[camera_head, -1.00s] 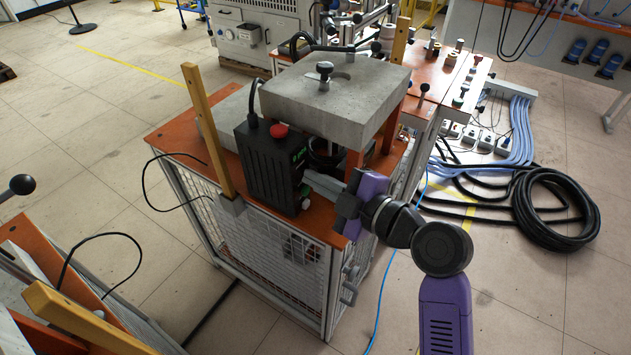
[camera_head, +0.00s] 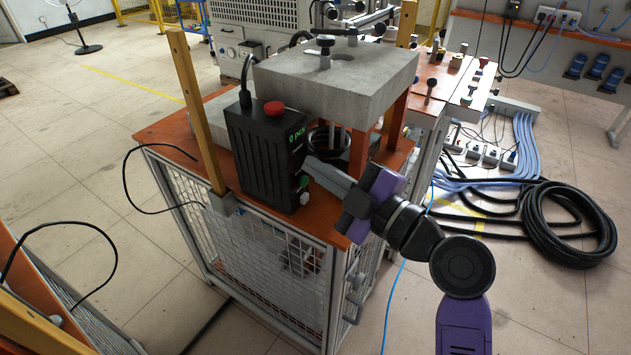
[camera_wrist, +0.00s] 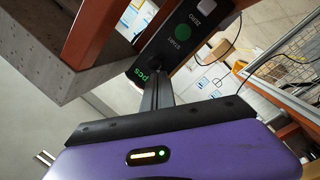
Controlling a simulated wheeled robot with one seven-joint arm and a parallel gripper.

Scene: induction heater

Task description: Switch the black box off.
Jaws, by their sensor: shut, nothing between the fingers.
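The black box (camera_head: 262,155) stands upright on the orange table top. A red button (camera_head: 273,108) sits on its top. Its front panel shows a green "pcs" display (camera_head: 297,133), a green button (camera_head: 304,182) and a white button (camera_head: 305,199). In the wrist view the panel (camera_wrist: 165,50) shows a green button marked START (camera_wrist: 183,32) and a white one marked ZERO (camera_wrist: 206,4). My gripper (camera_head: 308,163) is shut and empty. Its fingertips, also in the wrist view (camera_wrist: 158,78), are close to the panel near the display; I cannot tell whether they touch.
A concrete slab (camera_head: 335,75) on orange posts (camera_head: 364,150) stands right behind the box, close to my gripper. A wooden post (camera_head: 197,115) rises left of the box. A black cable (camera_head: 246,75) leaves the box top. Coiled black hose (camera_head: 570,225) lies on the floor at right.

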